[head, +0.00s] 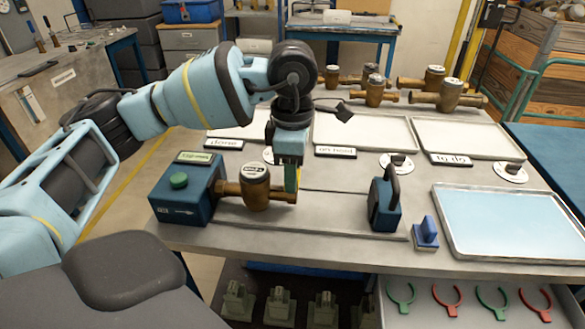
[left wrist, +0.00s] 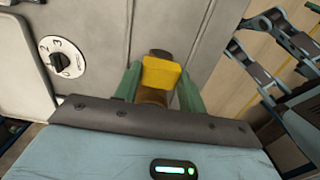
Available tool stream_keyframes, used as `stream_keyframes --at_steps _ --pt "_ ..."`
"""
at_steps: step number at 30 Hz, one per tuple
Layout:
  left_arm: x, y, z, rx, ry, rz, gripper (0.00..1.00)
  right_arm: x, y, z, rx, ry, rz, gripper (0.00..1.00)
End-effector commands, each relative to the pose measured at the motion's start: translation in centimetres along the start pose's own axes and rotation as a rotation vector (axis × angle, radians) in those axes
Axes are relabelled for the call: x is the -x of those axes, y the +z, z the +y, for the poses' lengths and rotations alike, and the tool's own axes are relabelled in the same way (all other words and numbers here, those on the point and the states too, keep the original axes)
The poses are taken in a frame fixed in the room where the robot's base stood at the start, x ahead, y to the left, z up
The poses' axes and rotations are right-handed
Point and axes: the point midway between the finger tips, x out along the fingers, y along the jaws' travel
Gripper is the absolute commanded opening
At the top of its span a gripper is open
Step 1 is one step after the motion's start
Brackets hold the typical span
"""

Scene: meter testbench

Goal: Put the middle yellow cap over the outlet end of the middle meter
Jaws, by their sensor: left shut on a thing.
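A brass meter (head: 255,188) with a round white dial lies on the bench, its left end against a dark blue block (head: 185,192). My left gripper (head: 291,185) points down at the meter's right end. In the left wrist view, its green fingers (left wrist: 160,88) are shut on a yellow cap (left wrist: 161,73). Brass of the meter (left wrist: 154,97) shows right beside the cap; I cannot tell whether the cap is over the end. My right gripper is not in view.
A dark blue upright clamp block (head: 385,203) and a small blue piece (head: 426,233) stand right of the meter. Several brass meters (head: 435,92) stand at the back. A pale blue tray (head: 438,215) lies at the right. A round dial (left wrist: 62,58) is on the bench.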

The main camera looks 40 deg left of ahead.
Motion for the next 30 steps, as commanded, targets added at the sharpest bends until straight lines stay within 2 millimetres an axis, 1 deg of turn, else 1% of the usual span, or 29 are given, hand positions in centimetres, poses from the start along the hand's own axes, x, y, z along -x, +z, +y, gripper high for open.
stream_keyframes --at_steps 15,30 --pt "-1.3 0.0 0.0 0.000 0.000 0.000 0.28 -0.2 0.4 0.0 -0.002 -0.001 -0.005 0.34" --pt "-1.4 0.0 0.0 0.000 0.000 0.000 0.28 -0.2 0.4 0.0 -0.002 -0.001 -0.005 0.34"
